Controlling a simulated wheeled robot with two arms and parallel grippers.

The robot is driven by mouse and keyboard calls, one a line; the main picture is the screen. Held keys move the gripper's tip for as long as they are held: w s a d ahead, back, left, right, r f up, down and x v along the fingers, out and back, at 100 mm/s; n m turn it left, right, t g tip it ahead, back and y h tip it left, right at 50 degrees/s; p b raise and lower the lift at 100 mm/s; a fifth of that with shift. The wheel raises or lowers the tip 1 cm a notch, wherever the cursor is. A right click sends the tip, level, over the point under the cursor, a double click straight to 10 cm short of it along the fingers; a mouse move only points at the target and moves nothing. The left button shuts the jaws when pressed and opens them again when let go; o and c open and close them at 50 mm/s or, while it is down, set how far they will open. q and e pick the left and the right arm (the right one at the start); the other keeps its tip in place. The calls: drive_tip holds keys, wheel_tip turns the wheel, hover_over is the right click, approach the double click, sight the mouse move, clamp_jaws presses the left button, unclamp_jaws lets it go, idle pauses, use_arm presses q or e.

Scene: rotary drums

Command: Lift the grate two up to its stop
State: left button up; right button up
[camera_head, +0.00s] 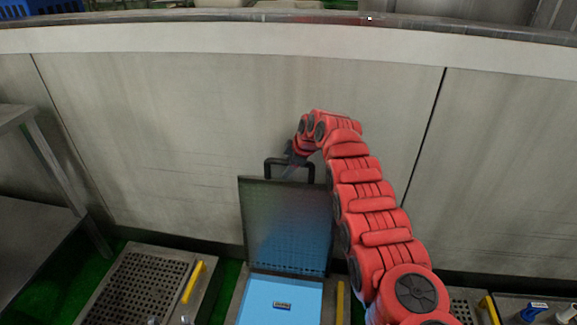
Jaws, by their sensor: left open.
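Grate two (287,225) is the middle one, a dark perforated panel raised on its lower edge and standing nearly upright. Its black handle (273,163) is at the top. My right gripper (291,161), at the end of the red arm from the lower right, is at the middle of the handle bar and appears shut on it. Its fingers are small and dark here. My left gripper (169,320) barely shows at the bottom edge, its fingertips apart, away from grate two.
The opening below grate two shows a bright blue surface (280,300) with a small label. Another grate (145,285) lies flat at the left, with a yellow bar (193,282) beside it. A pale wall (160,140) stands behind. A metal table (35,240) is at far left.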

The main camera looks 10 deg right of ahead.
drive_tip(key=shift+s+d+r, duration=0.15)
drive_tip(key=shift+d+r, duration=0.05)
drive_tip(key=shift+r, duration=0.4)
drive_tip(key=p+v, duration=0.4)
drive_tip(key=v, duration=1.2)
drive_tip(key=shift+p, duration=0.3)
drive_tip(key=shift+s, duration=0.15)
